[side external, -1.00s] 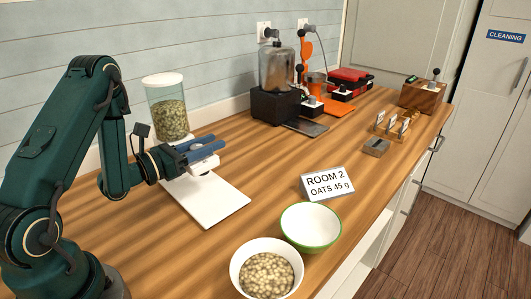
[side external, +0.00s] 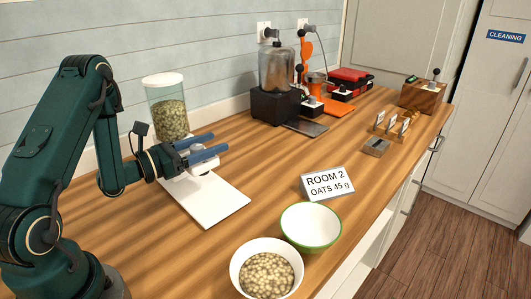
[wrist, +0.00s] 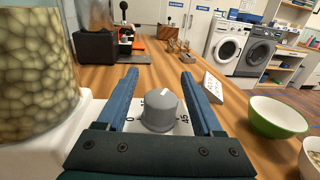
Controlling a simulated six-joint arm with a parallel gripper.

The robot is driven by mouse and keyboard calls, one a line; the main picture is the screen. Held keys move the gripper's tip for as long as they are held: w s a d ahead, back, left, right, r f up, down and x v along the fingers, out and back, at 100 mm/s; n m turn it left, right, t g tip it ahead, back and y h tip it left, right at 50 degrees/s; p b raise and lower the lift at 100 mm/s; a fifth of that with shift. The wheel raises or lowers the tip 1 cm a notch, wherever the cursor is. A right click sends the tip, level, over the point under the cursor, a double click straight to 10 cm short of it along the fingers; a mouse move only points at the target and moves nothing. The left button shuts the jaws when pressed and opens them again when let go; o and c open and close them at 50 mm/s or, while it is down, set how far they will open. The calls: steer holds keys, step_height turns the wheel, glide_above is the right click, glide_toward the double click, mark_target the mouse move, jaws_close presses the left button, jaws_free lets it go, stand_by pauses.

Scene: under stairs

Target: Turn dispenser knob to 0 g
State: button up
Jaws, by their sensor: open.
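The dispenser is a clear canister of pale grains (side external: 172,118) on a white base, with a white tray (side external: 222,205) in front. In the wrist view the canister (wrist: 35,65) fills the left. Its grey round knob (wrist: 160,112) sits on a white dial plate marked 0 at left and 45 at lower right; other marks are partly hidden. The knob's white pointer line points up and slightly right in the wrist view, between those marks. My gripper (side external: 217,143) is open. Its blue fingers (wrist: 162,78) stand either side of the knob, with gaps visible.
A "ROOM 2 OATS 45 g" card (side external: 328,183), a green-rimmed bowl (side external: 311,227) and a bowl of pale grains (side external: 267,274) stand right of the dispenser. A dark-based grinder-like machine (side external: 277,88) stands farther back. Bare counter lies between.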

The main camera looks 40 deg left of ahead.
steer(key=m+h, duration=0.1)
steer(key=h, duration=0.1)
steer(key=m+g+h, duration=0.1)
steer(key=m+h, duration=0.2)
steer(key=shift+s+d+g+h, duration=0.25)
steer(key=shift+d+g+h, duration=0.05)
steer(key=shift+d+g, duration=0.1)
steer(key=v, duration=0.5)
steer(key=shift+s+r, duration=0.1)
steer(key=shift+r, duration=0.05)
steer(key=shift+h, duration=0.3)
steer(key=r, duration=0.2)
steer(key=d+r, duration=0.1)
steer(key=r, duration=0.2)
steer(key=shift+w, duration=0.2)
steer(key=s+d+m+g+h, duration=0.2)
steer(key=d+m+g+h, duration=0.3)
steer(key=d+m+g, duration=0.65)
steer(key=m+g, duration=0.6)
steer(key=m, duration=0.2)
glide_above(232, 273)
steer(key=shift+t, duration=0.25)
step_height(232, 273, down, 13)
steer(key=shift+f, duration=0.1)
